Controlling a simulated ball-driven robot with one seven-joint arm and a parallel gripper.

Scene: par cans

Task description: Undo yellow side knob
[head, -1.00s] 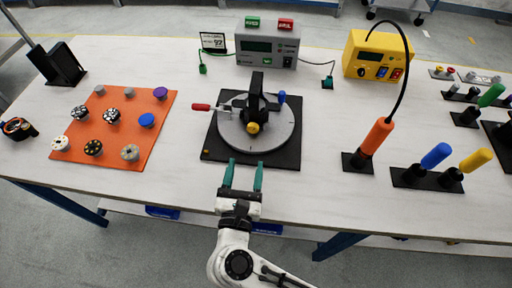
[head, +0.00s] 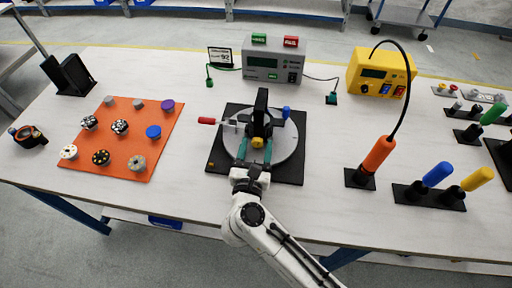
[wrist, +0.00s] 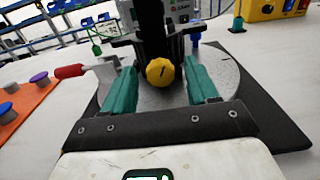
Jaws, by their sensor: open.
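The yellow side knob (head: 257,143) sits on the near side of the black upright bracket (head: 261,108), which stands on a round grey plate (head: 287,143). In the wrist view the yellow knob (wrist: 160,72) shows between the two teal fingers, near their tips, with a gap on either side. My gripper (head: 255,150) is open and reaches over the near part of the grey plate. I cannot see whether a finger touches the knob. A red-handled lever (head: 207,121) sticks out to the left and a blue knob (head: 286,112) sits at the right of the bracket.
A black base (head: 291,176) lies under the plate. An orange mat (head: 136,166) with several knobs is at left. A grey meter box (head: 273,67) and a yellow station (head: 378,77) stand behind. Orange (head: 379,153), blue (head: 437,174) and yellow (head: 477,179) handled tools stand at right.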

